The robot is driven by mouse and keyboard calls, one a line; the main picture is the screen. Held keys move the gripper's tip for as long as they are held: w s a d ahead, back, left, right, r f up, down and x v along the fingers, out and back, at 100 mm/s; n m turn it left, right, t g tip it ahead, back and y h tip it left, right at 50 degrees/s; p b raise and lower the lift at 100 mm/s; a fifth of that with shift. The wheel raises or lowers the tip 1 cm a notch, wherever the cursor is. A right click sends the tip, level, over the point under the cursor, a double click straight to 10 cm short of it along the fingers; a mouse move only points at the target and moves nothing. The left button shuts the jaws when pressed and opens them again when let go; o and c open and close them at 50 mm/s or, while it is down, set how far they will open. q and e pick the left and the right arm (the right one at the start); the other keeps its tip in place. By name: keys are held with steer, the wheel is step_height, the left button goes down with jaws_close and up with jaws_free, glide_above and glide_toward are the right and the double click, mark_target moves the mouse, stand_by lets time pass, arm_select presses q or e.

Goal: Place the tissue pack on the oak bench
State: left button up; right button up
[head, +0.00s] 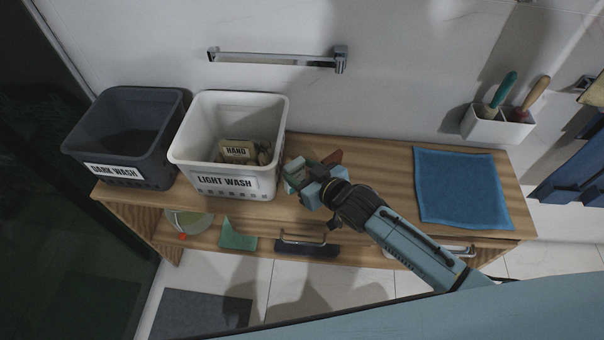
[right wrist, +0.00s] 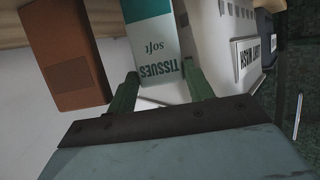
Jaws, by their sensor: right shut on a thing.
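The oak bench (head: 380,165) runs along the white wall. My right gripper (head: 301,180) is over the bench, just right of the light wash basket. It is shut on the tissue pack (right wrist: 152,38), a white and green pack lettered "TISSUES soft" that shows between the fingers in the right wrist view (right wrist: 161,84). In the head view the pack is mostly hidden by the gripper, and I cannot tell whether it touches the bench. My left gripper is not in view.
A brown block (right wrist: 62,50) is beside the pack. The white light wash basket (head: 228,140) and grey dark wash basket (head: 122,130) stand left. A blue cloth (head: 460,188) and white brush holder (head: 490,123) are right. Bare bench lies between the block and the cloth.

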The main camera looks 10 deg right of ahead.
steer(key=shift+f, duration=0.1)
steer(key=shift+f, duration=0.15)
steer(key=o, duration=0.7)
steer(key=shift+f, duration=0.1)
